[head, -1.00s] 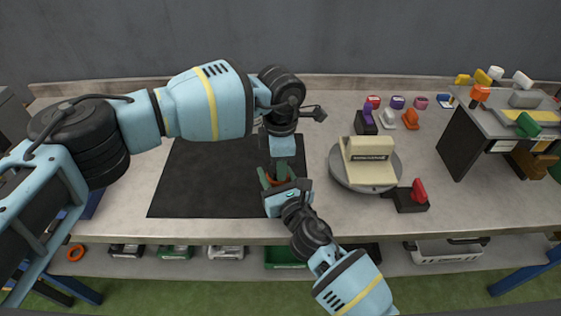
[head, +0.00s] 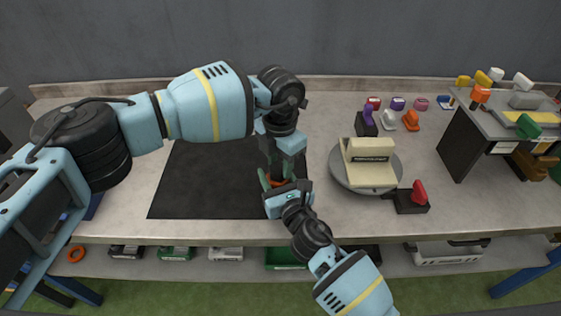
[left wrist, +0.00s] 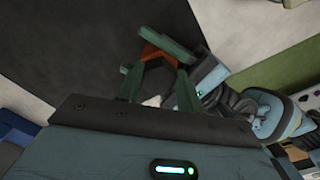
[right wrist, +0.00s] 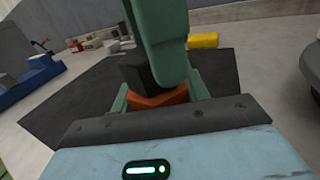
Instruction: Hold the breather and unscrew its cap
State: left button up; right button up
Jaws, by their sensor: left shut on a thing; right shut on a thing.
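The breather shows as an orange part (right wrist: 160,98) between the fingers of my right gripper (head: 281,186), low over the black mat. My right gripper is shut on it. My left gripper (head: 278,162) comes down from above, and its green fingers reach the top of the breather. It is shut on the cap, which is mostly hidden behind the fingers. A dark part (right wrist: 135,73) shows beside these fingers in the right wrist view. In the left wrist view the orange part (left wrist: 152,55) lies beyond my left fingertips, next to the right gripper's finger.
The black mat (head: 190,185) lies under the grippers. To the right stand a round grey turntable (head: 345,182) with a cream fixture (head: 372,172) and a dark block with a red handle (head: 419,192). Small coloured parts line the back. A rack (head: 462,142) stands far right.

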pick_arm(q)
jog(key=shift+a+f+n, duration=0.1)
jog(key=shift+n, duration=1)
jog(key=shift+w+n, duration=0.1)
jog(key=shift+n, duration=1)
jog(key=n, duration=0.3)
jog(key=shift+a+n, duration=0.15)
jog(key=shift+n, duration=0.25)
jog(key=o, duration=1.1)
jog(key=shift+o, duration=0.4)
